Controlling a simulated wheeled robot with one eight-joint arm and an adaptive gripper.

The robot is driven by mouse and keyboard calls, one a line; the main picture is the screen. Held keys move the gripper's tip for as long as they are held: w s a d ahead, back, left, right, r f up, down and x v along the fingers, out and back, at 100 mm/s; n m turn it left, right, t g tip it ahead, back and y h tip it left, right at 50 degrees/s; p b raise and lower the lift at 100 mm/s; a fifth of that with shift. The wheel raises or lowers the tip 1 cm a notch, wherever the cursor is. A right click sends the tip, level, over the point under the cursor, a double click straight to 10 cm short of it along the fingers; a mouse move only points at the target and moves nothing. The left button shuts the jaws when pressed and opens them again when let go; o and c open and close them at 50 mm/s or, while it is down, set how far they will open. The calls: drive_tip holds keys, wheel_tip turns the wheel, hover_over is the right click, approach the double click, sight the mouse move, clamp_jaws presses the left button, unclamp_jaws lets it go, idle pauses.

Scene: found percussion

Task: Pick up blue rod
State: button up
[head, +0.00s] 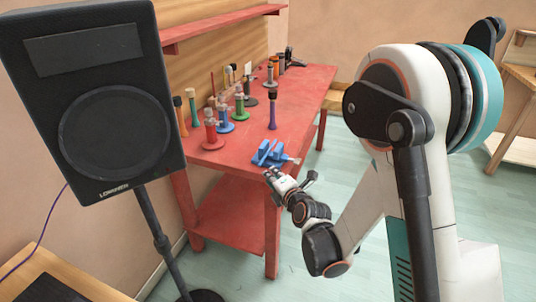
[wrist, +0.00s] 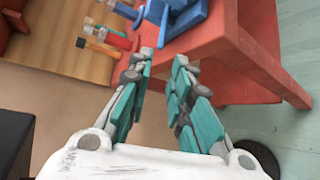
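An upright blue-violet rod with a dark top (head: 272,112) stands on the red table (head: 298,108) in the head view. A second blue upright piece (head: 223,116) stands farther left among other coloured ones; I cannot tell which is the named rod. A blue clamp-like object (head: 267,153) lies at the table's near corner and also shows at the top of the wrist view (wrist: 182,18). My gripper (wrist: 164,57) is open and empty, its teal fingers apart. In the head view it is beside the near table edge, just below the clamp-like object and apart from both rods.
Red (head: 210,134), green (head: 240,108) and orange (head: 180,116) upright pieces crowd the table's left side. A large black speaker (head: 115,100) on a stand is at the left. A red shelf (head: 215,27) hangs above. Open floor lies right of the table.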

drive_tip(key=p, duration=0.1)
approach(261, 162)
drive_tip(key=x, duration=0.4)
drive_tip(key=shift+a+f, duration=0.3)
drive_tip(key=shift+f, duration=0.1)
drive_tip(key=b+x, duration=0.1)
drive_tip(key=x, duration=0.1)
drive_tip(key=b+x, duration=0.1)
drive_tip(key=x, duration=0.2)
drive_tip(key=shift+w+d, duration=0.15)
drive_tip(key=shift+d, duration=0.05)
drive_tip(key=shift+w+a, duration=0.15)
drive_tip(key=shift+w, duration=0.2)
clamp_jaws()
